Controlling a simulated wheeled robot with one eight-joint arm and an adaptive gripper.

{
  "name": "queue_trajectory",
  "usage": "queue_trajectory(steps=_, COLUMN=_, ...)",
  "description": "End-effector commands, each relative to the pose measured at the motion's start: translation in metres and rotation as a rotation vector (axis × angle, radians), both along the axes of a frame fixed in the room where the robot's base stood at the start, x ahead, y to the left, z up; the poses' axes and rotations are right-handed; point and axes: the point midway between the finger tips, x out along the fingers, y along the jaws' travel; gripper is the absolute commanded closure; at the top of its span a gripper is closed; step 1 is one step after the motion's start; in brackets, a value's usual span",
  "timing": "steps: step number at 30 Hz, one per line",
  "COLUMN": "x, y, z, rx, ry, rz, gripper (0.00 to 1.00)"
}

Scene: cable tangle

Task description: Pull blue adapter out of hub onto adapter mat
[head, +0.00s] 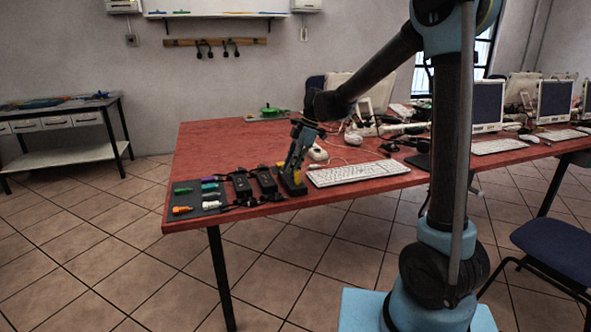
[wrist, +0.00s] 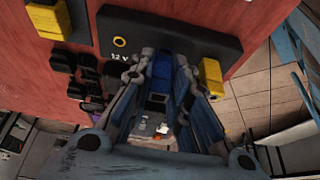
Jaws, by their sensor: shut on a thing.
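In the wrist view a black box marked "12 V", which looks like the hub (wrist: 198,32), lies on the red table. The blue adapter (wrist: 163,66) is between the fingers of my gripper (wrist: 164,74), at the hub's near edge. My gripper is shut on it. I cannot tell how far the adapter sits in the hub.
A yellow adapter (wrist: 210,76) is at the hub's edge, close right of my fingers. Another yellow piece (wrist: 46,20) lies upper left. Black boxes with cables (head: 242,186) stand left of my gripper, and a white keyboard (head: 358,173) lies to the right.

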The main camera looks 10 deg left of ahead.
Motion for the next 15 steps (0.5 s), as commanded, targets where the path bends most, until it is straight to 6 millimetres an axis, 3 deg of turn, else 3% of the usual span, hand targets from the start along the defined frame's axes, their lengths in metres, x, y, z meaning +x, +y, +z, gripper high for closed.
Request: queue_trajectory(steps=15, x=0.000, y=0.000, z=0.017, rx=0.000, ry=0.000, rz=0.000, gripper=1.00)
